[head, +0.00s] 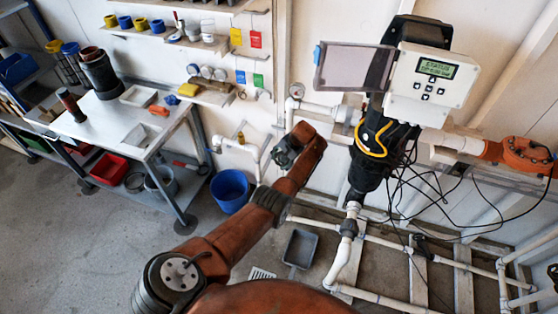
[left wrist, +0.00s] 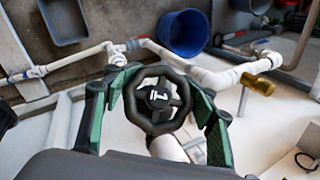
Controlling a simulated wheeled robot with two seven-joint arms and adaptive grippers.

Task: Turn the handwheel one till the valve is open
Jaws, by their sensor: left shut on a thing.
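In the head view, my left gripper (head: 290,146) is at the end of the orange arm, in front of the wall piping; the wheel is mostly hidden there. I cannot read the valve's opening from these frames. My right gripper is not in view.
A grey control box (head: 432,82) with a lit display is above the black reactor. Loose cables (head: 408,180) hang right of the arm. A blue bucket (head: 230,190) and a grey tray (head: 300,248) are on the floor. A workbench (head: 125,110) stands at left.

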